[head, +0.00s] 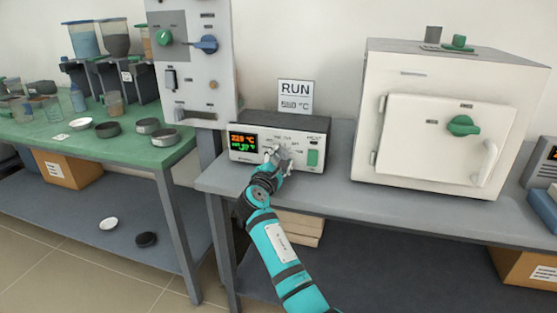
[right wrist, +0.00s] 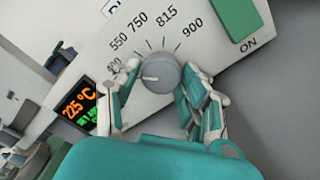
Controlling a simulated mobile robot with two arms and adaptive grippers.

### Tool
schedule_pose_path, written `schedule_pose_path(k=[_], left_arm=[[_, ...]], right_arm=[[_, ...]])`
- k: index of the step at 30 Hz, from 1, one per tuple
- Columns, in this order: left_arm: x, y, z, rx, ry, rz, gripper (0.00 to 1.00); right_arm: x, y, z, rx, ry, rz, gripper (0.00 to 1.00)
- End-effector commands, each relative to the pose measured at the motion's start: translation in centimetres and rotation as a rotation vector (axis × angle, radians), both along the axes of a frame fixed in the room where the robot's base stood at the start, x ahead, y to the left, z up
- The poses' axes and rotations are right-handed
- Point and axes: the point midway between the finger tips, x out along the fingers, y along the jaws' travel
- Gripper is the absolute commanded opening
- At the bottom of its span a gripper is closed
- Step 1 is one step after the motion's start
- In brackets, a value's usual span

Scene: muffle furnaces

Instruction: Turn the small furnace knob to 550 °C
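The small furnace's control box (head: 240,154) stands on the grey bench, with a lit orange and green display (head: 243,142). Its round grey knob (right wrist: 161,73) shows in the right wrist view, below a printed scale with 550, 750, 815 and 900. A pale pointer mark on the knob faces left, toward the low end of the scale. My right gripper (right wrist: 160,85) has one finger on each side of the knob, with a narrow gap at the left finger; contact at the right finger is unclear. In the head view my right gripper (head: 277,158) hides the knob. My left gripper is out of view.
The white furnace (head: 400,100) with a green handle stands right of the box. A RUN sign (head: 295,95) is behind it. A green ON switch (head: 313,158) sits right of the knob. A tall grey panel (head: 190,60) stands left, beside a green table (head: 60,135).

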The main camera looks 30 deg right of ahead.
Motion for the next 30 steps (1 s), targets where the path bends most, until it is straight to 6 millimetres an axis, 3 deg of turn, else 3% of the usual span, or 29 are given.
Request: schedule_pose_path(k=[1,8,17,21,30], left_arm=[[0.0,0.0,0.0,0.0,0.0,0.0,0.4],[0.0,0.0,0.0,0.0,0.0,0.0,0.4],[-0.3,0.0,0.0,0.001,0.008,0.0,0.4],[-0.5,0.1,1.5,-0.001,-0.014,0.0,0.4],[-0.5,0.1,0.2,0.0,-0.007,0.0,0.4]], right_arm=[[0.0,0.0,0.0,0.0,0.0,0.0,0.35],[0.0,0.0,0.0,0.0,0.0,0.0,0.07],[0.0,0.0,-0.1,0.036,-0.041,-0.001,0.07],[0.0,0.0,-0.2,0.086,-0.099,-0.001,0.07],[0.0,0.1,-0.2,0.222,-0.256,0.0,0.07]])
